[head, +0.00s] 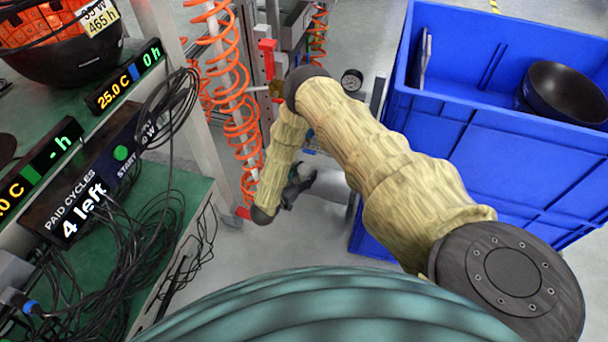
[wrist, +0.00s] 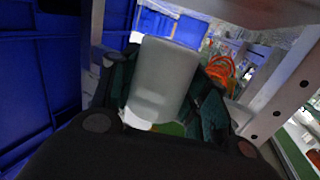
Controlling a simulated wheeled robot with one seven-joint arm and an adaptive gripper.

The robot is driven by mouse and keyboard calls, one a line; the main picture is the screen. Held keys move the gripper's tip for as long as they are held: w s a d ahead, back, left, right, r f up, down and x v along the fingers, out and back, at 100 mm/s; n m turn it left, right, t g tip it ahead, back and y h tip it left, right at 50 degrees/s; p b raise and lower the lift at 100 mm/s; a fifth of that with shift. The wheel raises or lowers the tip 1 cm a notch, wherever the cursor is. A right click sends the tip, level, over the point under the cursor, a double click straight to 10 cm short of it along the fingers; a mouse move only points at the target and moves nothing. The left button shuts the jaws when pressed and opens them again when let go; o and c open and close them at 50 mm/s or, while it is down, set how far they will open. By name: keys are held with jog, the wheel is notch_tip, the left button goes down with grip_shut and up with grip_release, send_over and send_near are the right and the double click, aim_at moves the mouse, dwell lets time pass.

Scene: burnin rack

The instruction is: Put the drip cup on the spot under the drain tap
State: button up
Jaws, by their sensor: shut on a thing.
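The drip cup (wrist: 163,80) is a pale, translucent grey cup in the middle of the wrist view. My gripper (wrist: 160,100) is shut on it, with one dark green finger on each side. In the head view my gripper (head: 298,186) is low, beyond the bend of my sleeved arm, above the grey floor.
A large blue bin (head: 480,150) with a black bowl (head: 562,92) in it stands at the right. Orange coiled hoses (head: 235,120) hang on the rack post at the left. A green bench (head: 165,225) with loose black cables is at the left. A gauge (head: 351,80) is beside my arm.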

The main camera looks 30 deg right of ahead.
jog(key=shift+w+d+f+b, duration=0.15)
jog(key=shift+w+d+b, duration=0.2)
jog(key=shift+w+d, duration=0.45)
jog(key=shift+w+d+f+b, duration=0.15)
jog(key=shift+w+d+b, duration=0.2)
jog(key=shift+w+d, duration=0.45)
jog(key=shift+w+a+f+b, duration=0.15)
jog(key=shift+f+b, duration=0.6)
jog(key=shift+f, duration=0.45)
jog(key=shift+f+b, duration=0.3)
jog(key=shift+f, duration=0.2)
jog(key=o, duration=1.2)
jog(key=v, duration=1.2)
